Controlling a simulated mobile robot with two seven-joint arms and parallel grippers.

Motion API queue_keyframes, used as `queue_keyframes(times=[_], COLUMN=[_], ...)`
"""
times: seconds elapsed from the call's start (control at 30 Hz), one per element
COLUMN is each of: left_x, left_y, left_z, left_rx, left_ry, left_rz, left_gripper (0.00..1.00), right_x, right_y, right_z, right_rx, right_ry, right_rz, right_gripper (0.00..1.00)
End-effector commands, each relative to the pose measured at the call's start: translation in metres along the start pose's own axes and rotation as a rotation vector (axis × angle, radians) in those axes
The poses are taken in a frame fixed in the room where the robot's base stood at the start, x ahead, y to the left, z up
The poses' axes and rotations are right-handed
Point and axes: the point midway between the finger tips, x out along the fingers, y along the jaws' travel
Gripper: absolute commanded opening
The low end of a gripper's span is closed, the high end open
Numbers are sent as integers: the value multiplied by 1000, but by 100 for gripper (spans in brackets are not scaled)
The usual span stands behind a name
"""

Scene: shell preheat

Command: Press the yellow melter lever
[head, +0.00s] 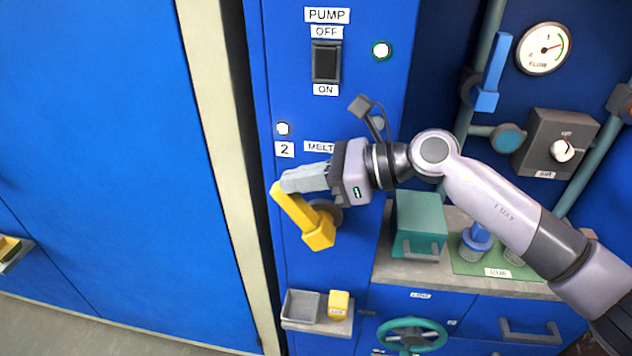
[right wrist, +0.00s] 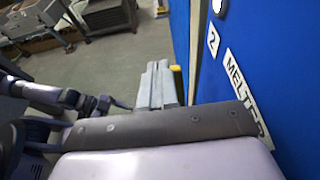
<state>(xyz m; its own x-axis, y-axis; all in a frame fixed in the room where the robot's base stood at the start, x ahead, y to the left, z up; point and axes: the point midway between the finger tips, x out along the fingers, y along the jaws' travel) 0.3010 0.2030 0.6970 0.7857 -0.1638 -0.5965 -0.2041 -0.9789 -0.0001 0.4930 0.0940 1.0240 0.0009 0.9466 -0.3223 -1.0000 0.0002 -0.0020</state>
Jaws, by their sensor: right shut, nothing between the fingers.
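The yellow melter lever (head: 303,217) is on the blue panel below the "2" and melter labels in the head view. It slants from upper left down to a block at its lower right, next to a dark round pivot. My right gripper (head: 284,184) is shut and empty, with its fingertips at the lever's upper left end. I cannot tell whether they touch. In the right wrist view the shut fingers (right wrist: 157,88) point away along the panel, and a bit of yellow lever (right wrist: 176,68) shows just beyond them. The melter label (right wrist: 245,97) is at right.
Above the lever is a black pump switch (head: 326,62) with a lit white-green lamp (head: 381,50). Below it, a small grey tray (head: 301,305) and a yellow block (head: 339,304) sit on a ledge. A teal box (head: 418,222) stands on the counter beneath my right arm.

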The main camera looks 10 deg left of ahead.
Motion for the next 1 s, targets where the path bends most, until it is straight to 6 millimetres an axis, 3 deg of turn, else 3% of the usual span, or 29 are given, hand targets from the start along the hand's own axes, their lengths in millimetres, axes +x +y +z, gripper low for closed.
queue_keyframes(times=[0.4, 1.0], left_x=[2, 2], left_y=[1, 1], left_z=[2, 1], left_rx=[-1, -1], left_ry=[2, 3], left_rz=[1, 1], left_gripper=[59, 59], right_x=[20, 22], right_y=[0, 2], right_z=[-1, 0], right_rx=[2, 0], right_ry=[27, 25], right_rz=[1, 5], right_gripper=[0, 0])
